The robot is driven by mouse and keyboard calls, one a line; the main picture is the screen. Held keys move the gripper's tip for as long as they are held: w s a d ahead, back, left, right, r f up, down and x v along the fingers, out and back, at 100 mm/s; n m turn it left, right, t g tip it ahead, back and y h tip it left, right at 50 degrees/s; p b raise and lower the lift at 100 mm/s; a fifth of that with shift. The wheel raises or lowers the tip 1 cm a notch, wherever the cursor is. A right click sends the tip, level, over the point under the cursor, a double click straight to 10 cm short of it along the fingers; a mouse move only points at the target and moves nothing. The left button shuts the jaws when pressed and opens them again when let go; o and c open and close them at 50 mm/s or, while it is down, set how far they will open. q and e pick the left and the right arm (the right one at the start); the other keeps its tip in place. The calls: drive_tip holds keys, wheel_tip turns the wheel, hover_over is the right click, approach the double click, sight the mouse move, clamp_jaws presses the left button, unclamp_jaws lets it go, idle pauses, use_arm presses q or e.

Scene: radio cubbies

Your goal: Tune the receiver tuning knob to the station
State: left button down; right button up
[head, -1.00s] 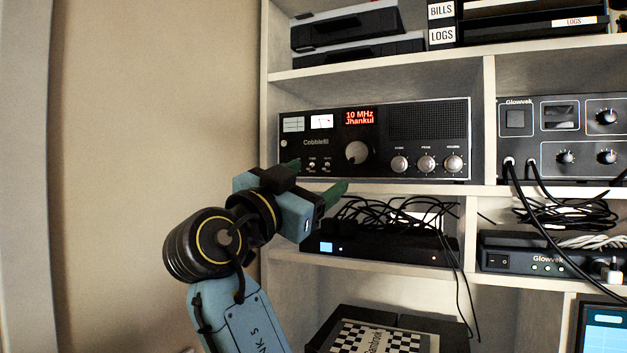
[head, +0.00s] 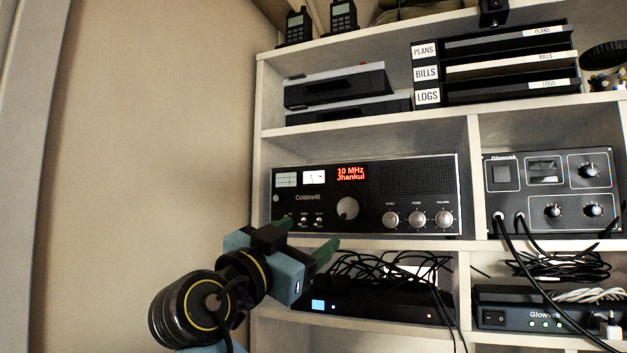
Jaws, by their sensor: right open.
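The Cobblefil receiver (head: 420,180) stands in a shelf cubby, black-faced with a speaker grille at its upper right. Its red display (head: 352,173) reads "10 MHz Jhankul". My right gripper (head: 306,238) is open and empty, with green fingertips. It is in front of the receiver's lower left edge, below and left of the tuning knob and apart from it. My left gripper is not in view.
A black box with tangled cables (head: 375,298) sits in the cubby below. A Glowvek unit (head: 552,192) with plugged cables stands to the right. Labelled trays (head: 500,68) and handheld radios (head: 343,17) are above. The wall at left is bare.

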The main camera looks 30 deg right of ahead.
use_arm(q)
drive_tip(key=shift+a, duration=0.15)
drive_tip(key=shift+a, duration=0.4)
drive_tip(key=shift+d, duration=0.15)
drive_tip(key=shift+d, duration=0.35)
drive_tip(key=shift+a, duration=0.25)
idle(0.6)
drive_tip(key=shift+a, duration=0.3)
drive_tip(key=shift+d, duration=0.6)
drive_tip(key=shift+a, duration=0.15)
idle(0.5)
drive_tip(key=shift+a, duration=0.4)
